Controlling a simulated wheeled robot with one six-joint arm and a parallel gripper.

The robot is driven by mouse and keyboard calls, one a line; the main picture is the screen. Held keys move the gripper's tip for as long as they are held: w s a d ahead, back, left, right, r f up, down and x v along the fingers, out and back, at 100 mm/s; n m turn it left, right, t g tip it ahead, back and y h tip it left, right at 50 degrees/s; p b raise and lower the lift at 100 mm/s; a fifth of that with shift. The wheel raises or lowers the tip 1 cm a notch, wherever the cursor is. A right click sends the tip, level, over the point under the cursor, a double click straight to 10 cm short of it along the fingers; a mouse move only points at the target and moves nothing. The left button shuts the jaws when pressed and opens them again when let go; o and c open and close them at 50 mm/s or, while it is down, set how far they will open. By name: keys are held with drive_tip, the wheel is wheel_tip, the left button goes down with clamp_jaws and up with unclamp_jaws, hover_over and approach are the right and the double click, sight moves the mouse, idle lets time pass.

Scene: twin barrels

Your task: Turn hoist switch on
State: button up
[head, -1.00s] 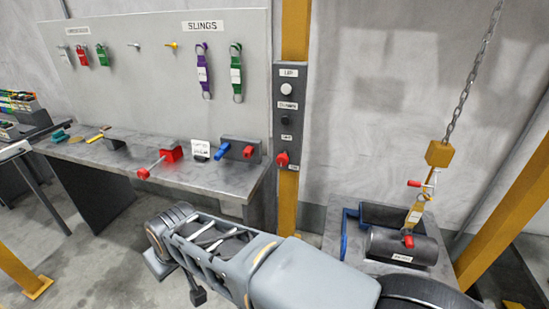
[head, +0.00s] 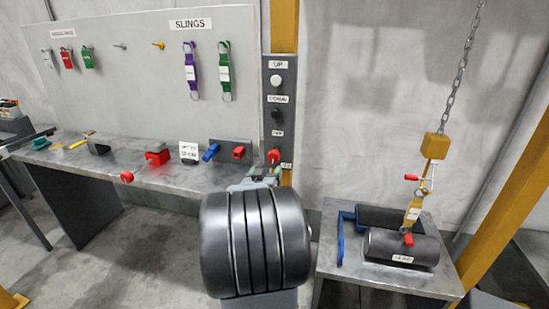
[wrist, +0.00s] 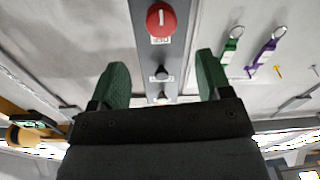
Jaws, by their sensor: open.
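The hoist control panel (head: 279,110) is a grey upright box on a yellow post. The red hoist switch (head: 274,156) is the lowest control on it, with a small label beside it. In the wrist view, which looks upside down, the red switch (wrist: 161,20) is a round knob with a white line on it. My gripper (wrist: 161,62) is open and empty, its two green fingers spread to either side of the panel's picture, below the knob. In the head view my gripper (head: 262,176) is mostly hidden behind my dark wrist, just below the switch. Contact with the knob is not visible.
A white button (head: 276,80) and a black button (head: 275,115) sit higher on the panel. The workbench (head: 130,180) with tools stands to the left. To the right, a chain hoist hook (head: 415,205) hangs at a dark cylinder (head: 385,250) on a small table (head: 330,265).

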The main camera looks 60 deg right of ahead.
sight(273, 158)
drive_tip(key=p+x, duration=0.1)
drive_tip(key=x, duration=1.1)
drive_tip(key=shift+w, duration=0.1)
drive_tip(key=c, duration=0.9)
